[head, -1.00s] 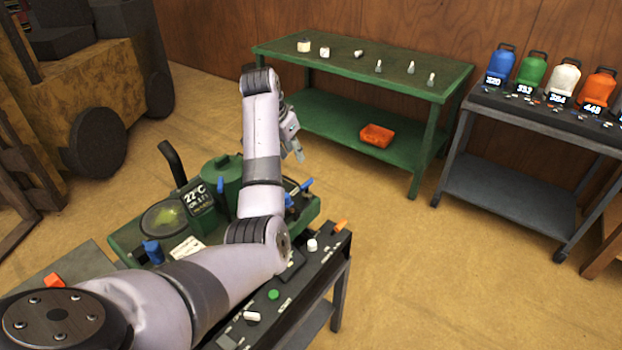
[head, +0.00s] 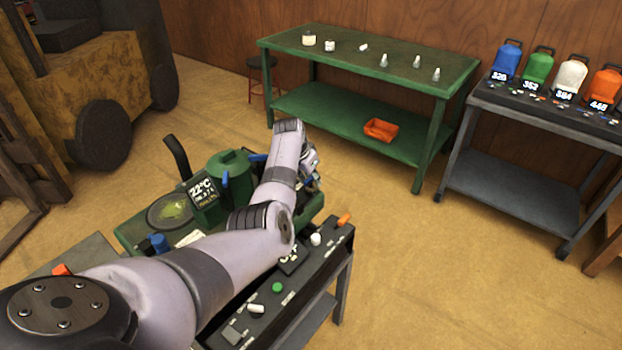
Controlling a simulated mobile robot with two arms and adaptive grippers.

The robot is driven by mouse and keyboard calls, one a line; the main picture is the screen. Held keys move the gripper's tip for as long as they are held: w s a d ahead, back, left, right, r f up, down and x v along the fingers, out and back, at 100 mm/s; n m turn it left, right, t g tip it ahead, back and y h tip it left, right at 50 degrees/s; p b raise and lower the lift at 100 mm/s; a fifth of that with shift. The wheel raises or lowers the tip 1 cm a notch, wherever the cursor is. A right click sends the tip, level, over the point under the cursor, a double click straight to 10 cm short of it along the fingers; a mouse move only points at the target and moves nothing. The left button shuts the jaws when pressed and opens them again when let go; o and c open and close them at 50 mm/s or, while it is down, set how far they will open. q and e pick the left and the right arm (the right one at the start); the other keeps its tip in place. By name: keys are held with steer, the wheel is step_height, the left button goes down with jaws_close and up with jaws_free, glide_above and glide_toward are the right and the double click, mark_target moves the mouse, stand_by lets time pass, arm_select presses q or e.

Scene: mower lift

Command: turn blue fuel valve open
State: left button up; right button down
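The green mower engine (head: 130,235) stands on a dark bench with a round gauge-like dish and a 22°C display. Several blue parts show on it: an upright lever (head: 225,180), a handle (head: 257,157) behind my arm, and a knob (head: 158,243) at the front left. I cannot tell which is the fuel valve. My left gripper (head: 314,176) is low at the engine's right end, beyond my wrist. Its fingers are small and mostly hidden, so its opening and any contact are unclear. My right gripper is out of view.
A black control panel (head: 262,318) with a green button, white switches and an orange lever lies along the bench's near right side. A green table (head: 455,75) stands behind, and a grey cart (head: 510,190) with coloured canisters at right. The floor between is clear.

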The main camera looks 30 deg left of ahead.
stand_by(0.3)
arm_select(q)
jaws_close()
stand_by(0.4)
